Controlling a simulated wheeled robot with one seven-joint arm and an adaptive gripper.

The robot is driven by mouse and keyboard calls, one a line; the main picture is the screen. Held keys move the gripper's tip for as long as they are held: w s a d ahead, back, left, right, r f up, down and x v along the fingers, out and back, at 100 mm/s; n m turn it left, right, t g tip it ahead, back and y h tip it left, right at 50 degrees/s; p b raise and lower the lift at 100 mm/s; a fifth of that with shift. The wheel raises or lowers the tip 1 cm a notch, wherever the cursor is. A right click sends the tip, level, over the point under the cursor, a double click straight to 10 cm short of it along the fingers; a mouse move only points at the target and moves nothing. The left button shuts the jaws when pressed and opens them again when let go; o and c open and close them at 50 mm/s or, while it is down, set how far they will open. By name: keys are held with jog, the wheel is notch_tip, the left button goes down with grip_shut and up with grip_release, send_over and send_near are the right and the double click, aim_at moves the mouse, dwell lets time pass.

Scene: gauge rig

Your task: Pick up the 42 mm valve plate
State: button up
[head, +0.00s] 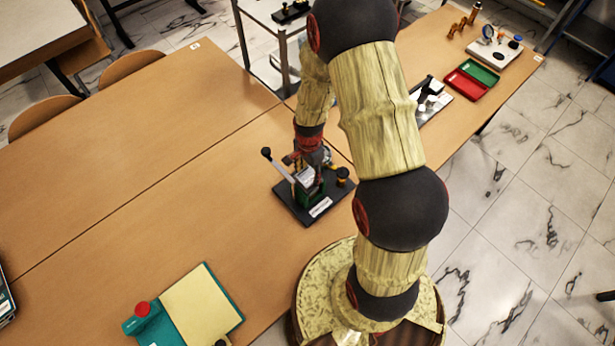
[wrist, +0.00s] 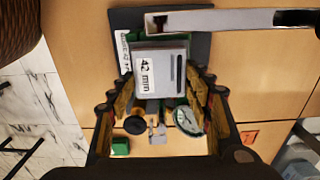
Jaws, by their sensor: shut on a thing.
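The 42 mm valve plate (wrist: 160,72) is a pale grey block with a "42 mm" label, in the upper middle of the wrist view. My gripper (wrist: 162,90) has a finger on each side of it and is shut on it. In the head view my gripper (head: 312,158) points down at the dark-based gauge rig (head: 321,207), and the pale plate shows just below the fingers. The plate is over the rig's green part; I cannot tell whether they touch. The rig's base also shows in the wrist view (wrist: 195,48).
A silver lever (head: 279,167) with a black knob rises beside the plate. Behind are red (head: 464,86) and green (head: 479,72) trays and a white board (head: 495,48) with small parts. A notebook (head: 202,305) lies at front left.

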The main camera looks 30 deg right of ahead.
jog(key=c, duration=0.5)
jog(key=shift+r, duration=0.1)
